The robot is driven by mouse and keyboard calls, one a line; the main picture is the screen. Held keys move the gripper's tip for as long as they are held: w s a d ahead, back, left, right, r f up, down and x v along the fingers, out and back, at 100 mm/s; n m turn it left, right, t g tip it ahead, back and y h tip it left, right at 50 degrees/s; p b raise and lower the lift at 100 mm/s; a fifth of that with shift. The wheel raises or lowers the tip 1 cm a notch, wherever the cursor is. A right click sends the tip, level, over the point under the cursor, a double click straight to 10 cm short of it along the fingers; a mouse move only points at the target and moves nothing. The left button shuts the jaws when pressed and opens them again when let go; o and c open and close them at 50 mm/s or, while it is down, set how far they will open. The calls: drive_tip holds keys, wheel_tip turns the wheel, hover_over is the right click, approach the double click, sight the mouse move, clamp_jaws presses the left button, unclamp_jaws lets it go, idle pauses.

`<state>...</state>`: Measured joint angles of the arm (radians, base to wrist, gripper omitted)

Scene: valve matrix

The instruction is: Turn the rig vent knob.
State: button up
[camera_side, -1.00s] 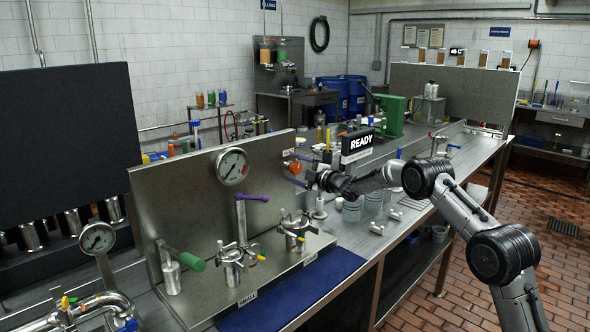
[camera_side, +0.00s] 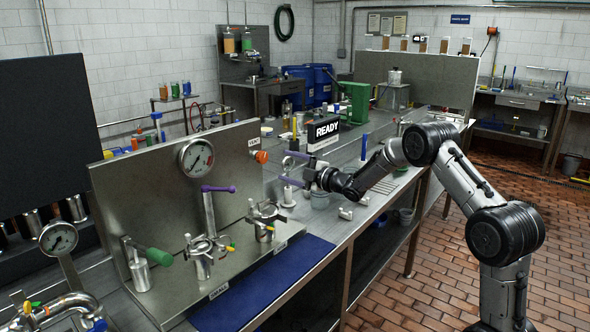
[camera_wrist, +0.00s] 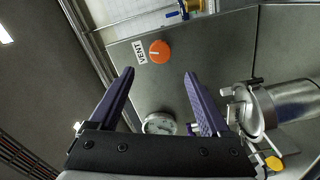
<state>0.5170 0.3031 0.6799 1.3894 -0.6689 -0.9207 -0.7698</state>
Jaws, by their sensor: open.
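The rig vent knob (camera_side: 261,157) is a round orange-red knob near the upper right corner of the steel panel, beside a small VENT label. It also shows in the wrist view (camera_wrist: 160,51), with a pale line across its face. My gripper (camera_side: 287,168) has purple fingers and is open and empty, to the right of the knob and apart from it. In the wrist view, my gripper's fingers (camera_wrist: 159,77) stand wide apart, with the knob beyond the tips and between them. The VENT label (camera_wrist: 139,52) lies left of the knob there.
A pressure gauge (camera_side: 196,158) sits on the panel left of the knob. A purple-handled lever (camera_side: 218,189) and clamped metal fittings (camera_side: 265,221) stand on the steel base in front. A READY display (camera_side: 323,133) stands behind my gripper. A blue mat (camera_side: 262,285) lies along the front.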

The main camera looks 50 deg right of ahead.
sight(264, 157)
drive_tip(key=shift+s, duration=1.15)
drive_tip(key=w+m, duration=0.6)
drive_tip(key=m, duration=0.1)
drive_tip(key=w+m, duration=0.7)
drive_tip(key=m, duration=0.1)
drive_tip(key=shift+w+d+r, duration=0.15)
drive_tip(key=shift+w+d, duration=0.05)
drive_tip(key=shift+w, duration=0.1)
